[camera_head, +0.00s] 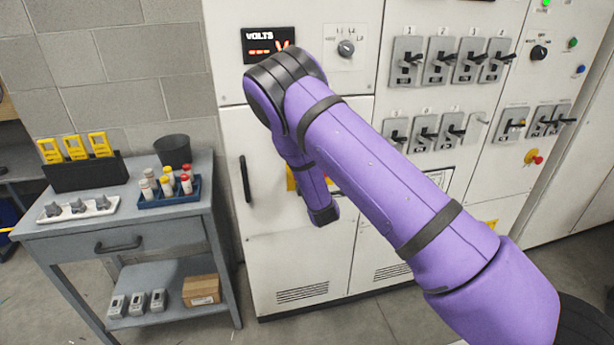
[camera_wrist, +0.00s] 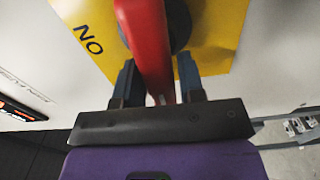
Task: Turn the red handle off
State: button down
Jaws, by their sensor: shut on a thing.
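The red handle (camera_wrist: 146,40) shows in the wrist view as a long bar running down from the top edge, in front of a dark round hub (camera_wrist: 180,27). A yellow plate (camera_wrist: 218,27) lies behind it, with black letters that look like "NO" at its left. My gripper (camera_wrist: 158,78) is shut on the handle, with one dark finger on each side of it. The far end of the handle is cut off by the picture edge.
The white cabinet (camera_head: 262,135) carries several grey switches (camera_head: 405,62), a volts display (camera_head: 268,47) and a red stop button (camera_head: 534,157). A grey workbench (camera_head: 150,233) with bottles, a dark bin (camera_head: 172,149) and yellow meters stands at the left. Floor shows between bench and cabinet.

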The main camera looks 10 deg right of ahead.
jog(key=shift+d+f, duration=0.1)
jog(key=shift+d, duration=0.1)
dwell(0.4)
jog(key=c, duration=0.9)
grip_release()
jog(key=shift+s, duration=0.1)
jog(key=shift+s+a, duration=0.1)
jog(key=shift+s, duration=0.15)
jog(key=s, duration=1)
